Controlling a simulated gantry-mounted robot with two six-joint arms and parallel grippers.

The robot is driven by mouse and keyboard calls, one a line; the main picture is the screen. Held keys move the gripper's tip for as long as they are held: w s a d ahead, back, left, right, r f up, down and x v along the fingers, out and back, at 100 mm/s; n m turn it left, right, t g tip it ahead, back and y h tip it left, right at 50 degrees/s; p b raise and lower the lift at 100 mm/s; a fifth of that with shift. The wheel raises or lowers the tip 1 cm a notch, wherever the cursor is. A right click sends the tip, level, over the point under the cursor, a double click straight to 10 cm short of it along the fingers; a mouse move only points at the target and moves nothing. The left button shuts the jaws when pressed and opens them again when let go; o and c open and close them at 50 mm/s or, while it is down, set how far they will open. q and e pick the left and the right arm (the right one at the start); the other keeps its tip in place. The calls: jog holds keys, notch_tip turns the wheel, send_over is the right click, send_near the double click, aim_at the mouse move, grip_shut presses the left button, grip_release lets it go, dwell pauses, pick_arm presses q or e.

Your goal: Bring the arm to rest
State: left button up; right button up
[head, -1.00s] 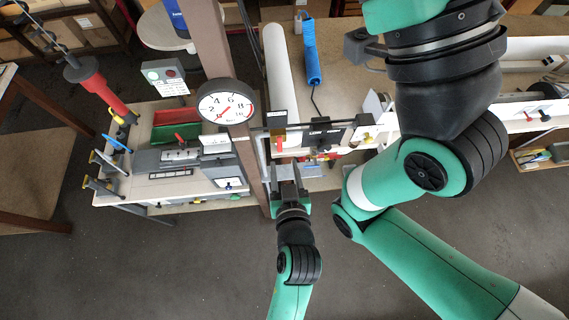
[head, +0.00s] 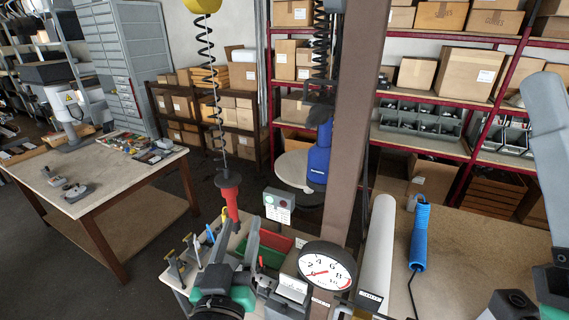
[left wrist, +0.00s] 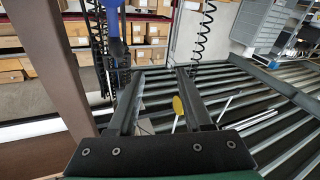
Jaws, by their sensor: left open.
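My left gripper (head: 238,238) is at the lower middle of the head view, pointing away over the small bench with the gauge. Its two dark fingers are apart with nothing between them. In the left wrist view the fingers (left wrist: 159,78) are also spread and empty.
A round gauge (head: 327,272) and a brown post (head: 352,130) stand right of the left gripper. A red hanging tool (head: 229,190) on a coiled cord is close to its fingers. Boxed shelves stand behind.

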pick_arm(q)
jog(key=s+a+r+n+t+y, duration=0.1)
jog(key=s+a+r+t, duration=0.1)
jog(key=a+r, duration=0.35)
jog(key=s+a+r+n+t+y, duration=0.1)
jog(key=a+r+t, duration=0.15)
jog(key=r, duration=0.55)
jog(key=s+a+r+m+t+h, duration=0.2)
jog(key=s+r+m+t+h, duration=0.1)
jog(key=s+r, duration=0.9)
jog(key=shift+s+a+r+m+t, duration=0.2)
jog(key=shift+s+a+m+t, duration=0.1)
jog(key=shift+m+t, duration=0.3)
